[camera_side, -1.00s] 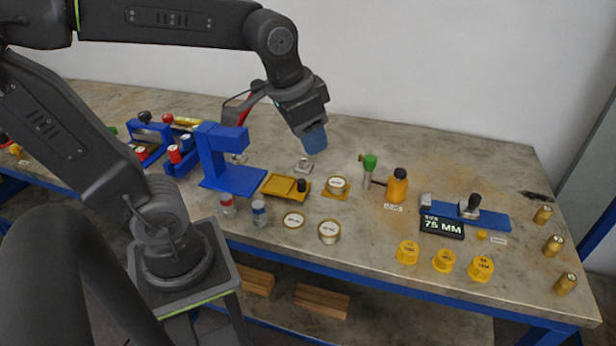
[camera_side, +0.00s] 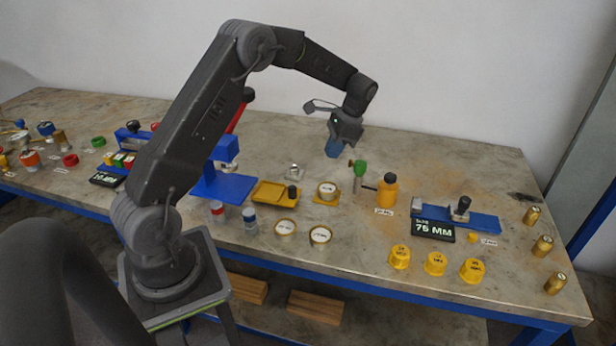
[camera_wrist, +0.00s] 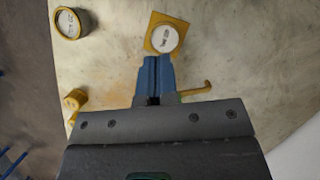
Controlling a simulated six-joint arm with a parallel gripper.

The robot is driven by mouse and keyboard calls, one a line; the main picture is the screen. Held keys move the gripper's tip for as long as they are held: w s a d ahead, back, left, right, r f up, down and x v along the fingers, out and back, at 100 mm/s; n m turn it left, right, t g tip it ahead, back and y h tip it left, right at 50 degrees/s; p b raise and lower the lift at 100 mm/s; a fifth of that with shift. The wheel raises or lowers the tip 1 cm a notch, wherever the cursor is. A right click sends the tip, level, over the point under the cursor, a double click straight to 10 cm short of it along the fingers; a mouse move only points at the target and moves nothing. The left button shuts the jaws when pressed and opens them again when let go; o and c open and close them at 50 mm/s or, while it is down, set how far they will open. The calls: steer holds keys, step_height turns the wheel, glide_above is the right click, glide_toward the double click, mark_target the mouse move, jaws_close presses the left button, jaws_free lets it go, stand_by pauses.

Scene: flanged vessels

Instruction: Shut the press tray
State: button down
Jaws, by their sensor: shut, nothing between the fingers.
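The blue press (camera_side: 222,186) stands left of the middle of the bench, partly hidden behind my arm. A yellow tray (camera_side: 268,196) sticks out to its right, with a black knob (camera_side: 293,191) near its right end. My gripper (camera_side: 333,149) has blue fingers and hangs above the bench, behind and to the right of the tray, apart from it. In the wrist view the fingers (camera_wrist: 153,72) are together and empty. I cannot make out the tray there.
A round vessel (camera_side: 327,190) sits on a yellow square plate right of the tray; it also shows in the wrist view (camera_wrist: 163,39). Two round vessels (camera_side: 285,228) (camera_side: 320,236) are in front.

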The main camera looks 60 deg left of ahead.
steer(key=x, duration=1)
steer(key=shift+s+a, duration=0.2)
steer(key=shift+s, duration=0.35)
steer(key=shift+s+a, duration=0.2)
steer(key=shift+s, duration=0.35)
steer(key=shift+s+a, duration=0.2)
steer(key=shift+s, duration=0.55)
glide_above(270, 191)
steer(key=w, duration=0.2)
steer(key=shift+s+d, duration=0.15)
steer(key=shift+d, duration=0.15)
steer(key=shift+f, duration=0.1)
steer(key=shift+d, duration=0.1)
